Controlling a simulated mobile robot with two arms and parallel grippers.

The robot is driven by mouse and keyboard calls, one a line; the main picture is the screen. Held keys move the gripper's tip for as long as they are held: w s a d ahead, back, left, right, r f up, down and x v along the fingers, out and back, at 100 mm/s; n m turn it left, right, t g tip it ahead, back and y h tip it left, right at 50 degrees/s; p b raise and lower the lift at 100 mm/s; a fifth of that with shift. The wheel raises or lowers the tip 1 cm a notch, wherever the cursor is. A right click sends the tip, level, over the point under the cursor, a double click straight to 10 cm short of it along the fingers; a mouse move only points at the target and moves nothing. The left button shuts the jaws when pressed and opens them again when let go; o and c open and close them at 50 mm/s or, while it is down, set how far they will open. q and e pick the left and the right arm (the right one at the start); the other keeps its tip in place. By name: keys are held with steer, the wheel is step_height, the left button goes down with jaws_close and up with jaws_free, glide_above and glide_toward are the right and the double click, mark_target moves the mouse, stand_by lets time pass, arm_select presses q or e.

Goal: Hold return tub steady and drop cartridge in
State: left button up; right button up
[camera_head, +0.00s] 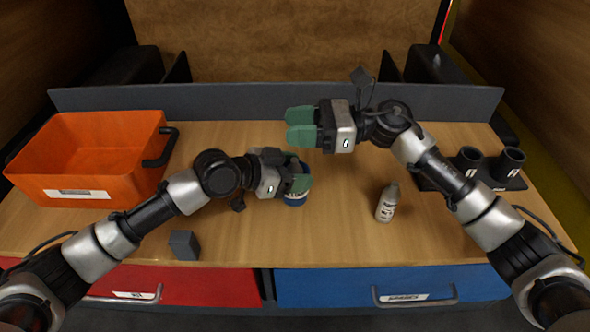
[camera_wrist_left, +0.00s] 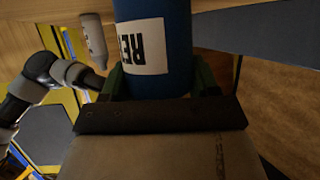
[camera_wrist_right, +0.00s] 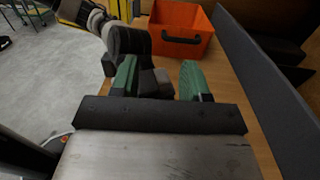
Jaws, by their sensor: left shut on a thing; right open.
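The blue return tub (camera_head: 295,200) stands on the wooden table, partly hidden by my left gripper. In the left wrist view the tub (camera_wrist_left: 178,55) shows a white label with partly visible dark letters. My left gripper (camera_head: 301,181) is shut on the tub, a green finger on either side. My right gripper (camera_head: 290,125) is open and empty above the table, behind the tub. Its parted green fingers (camera_wrist_right: 160,80) also show in the right wrist view. A small white bottle (camera_head: 386,204) stands right of the tub; I cannot tell whether it is the cartridge. The tub's inside is hidden.
An orange bin (camera_head: 60,193) stands at the left. A small dark grey block (camera_head: 184,245) lies near the front edge. A black holder with two cups (camera_head: 508,163) stands at the right. A grey ledge (camera_head: 230,98) closes off the back. Table around the bottle is clear.

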steer(key=d, duration=1.1)
steer(key=shift+w+d, duration=0.25)
arm_select(q)
steer(key=o, duration=1.1)
steer(key=shift+a, duration=0.1)
